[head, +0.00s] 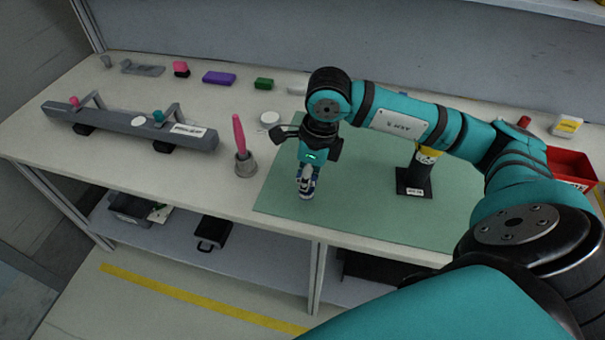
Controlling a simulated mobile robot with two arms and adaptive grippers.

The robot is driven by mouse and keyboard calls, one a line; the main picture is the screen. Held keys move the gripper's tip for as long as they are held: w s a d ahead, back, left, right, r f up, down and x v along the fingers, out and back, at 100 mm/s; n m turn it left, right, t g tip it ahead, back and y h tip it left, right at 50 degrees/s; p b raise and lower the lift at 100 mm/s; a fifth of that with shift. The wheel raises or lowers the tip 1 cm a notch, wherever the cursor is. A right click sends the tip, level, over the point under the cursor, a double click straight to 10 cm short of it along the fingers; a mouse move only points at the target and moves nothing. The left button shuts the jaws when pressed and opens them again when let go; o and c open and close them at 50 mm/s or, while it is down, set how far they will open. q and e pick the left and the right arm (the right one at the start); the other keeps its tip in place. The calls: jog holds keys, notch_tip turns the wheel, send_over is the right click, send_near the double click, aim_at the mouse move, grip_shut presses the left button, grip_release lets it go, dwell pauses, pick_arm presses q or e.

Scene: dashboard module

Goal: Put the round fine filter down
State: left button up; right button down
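My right gripper (306,190) points down over the front left part of the green mat (352,222). Its fingers are small and dark here, and I cannot tell whether they are open, shut or holding something. No round fine filter can be made out for certain. A small round white disc (269,118) lies on the table, behind and left of the gripper and apart from it. Another pale disc (138,121) sits on the grey bar-shaped module (105,120) at the left. My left gripper is not in view.
A pink-handled tool stands upright in a grey holder (246,167) left of the mat. A black stand (413,183) with a yellow band is on the mat. A red bin (570,165) is at the right. Small coloured blocks, including a purple one (219,78), line the back.

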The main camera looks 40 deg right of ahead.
jog(key=w, duration=0.2)
jog(key=w+d, duration=0.1)
jog(key=shift+w+f, duration=0.1)
jog(key=shift+f, duration=0.15)
notch_tip(320, 180, down, 3)
jog(key=shift+f+b, duration=0.1)
jog(key=shift+b, duration=0.85)
jog(key=shift+f, duration=0.2)
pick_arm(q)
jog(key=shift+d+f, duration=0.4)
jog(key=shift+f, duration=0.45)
pick_arm(e)
jog(key=shift+r, duration=0.1)
jog(key=c, duration=1.3)
grip_release()
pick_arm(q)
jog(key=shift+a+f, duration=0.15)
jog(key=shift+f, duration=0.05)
pick_arm(e)
jog(key=shift+o, duration=0.2)
